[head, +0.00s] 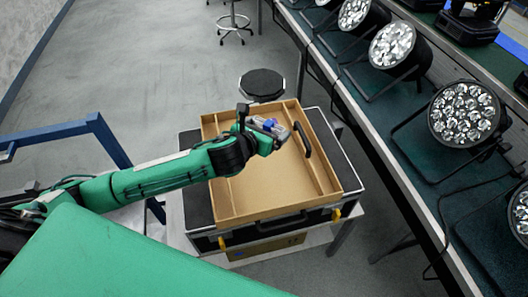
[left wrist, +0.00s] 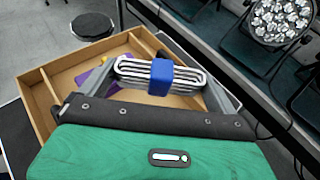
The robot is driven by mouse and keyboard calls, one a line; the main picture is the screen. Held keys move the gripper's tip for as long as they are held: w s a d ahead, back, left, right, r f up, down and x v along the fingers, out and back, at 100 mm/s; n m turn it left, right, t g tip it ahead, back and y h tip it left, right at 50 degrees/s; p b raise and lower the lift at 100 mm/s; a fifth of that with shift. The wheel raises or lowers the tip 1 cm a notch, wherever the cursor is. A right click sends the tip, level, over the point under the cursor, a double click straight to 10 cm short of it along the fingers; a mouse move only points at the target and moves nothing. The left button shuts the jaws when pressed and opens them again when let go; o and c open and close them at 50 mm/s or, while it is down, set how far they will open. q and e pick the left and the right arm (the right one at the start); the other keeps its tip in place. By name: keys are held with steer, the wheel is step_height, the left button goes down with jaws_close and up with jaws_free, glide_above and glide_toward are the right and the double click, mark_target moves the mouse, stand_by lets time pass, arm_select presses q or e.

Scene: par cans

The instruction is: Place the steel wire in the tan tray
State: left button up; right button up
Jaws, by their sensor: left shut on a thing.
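The tan tray (head: 285,210) is a shallow open box with a divider near its right side, resting on a black case. My left gripper (head: 268,130) is over the far part of the tray. It is shut on the steel wire (left wrist: 132,70), a silver looped coil with a blue band (left wrist: 161,77) around its middle. The coil also shows small in the head view (head: 282,132). In the left wrist view the coil appears above the tray (left wrist: 42,108); its exact height is hard to tell. My right gripper is not in view.
A purple item (left wrist: 97,77) lies in the tray, partly hidden. A black handle-like bar (head: 302,140) shows by the tray's right side. The dark bench with several par cans (head: 465,112) runs along the right. A black stool (head: 262,84) stands behind the tray; a blue frame (head: 95,130) is left.

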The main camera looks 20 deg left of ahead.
arm_select(q)
glide_above(266, 173)
step_height(266, 173, down, 16)
steer(key=shift+r+p, duration=0.25)
steer(key=shift+p, duration=0.2)
steer(key=shift+f, duration=2.1)
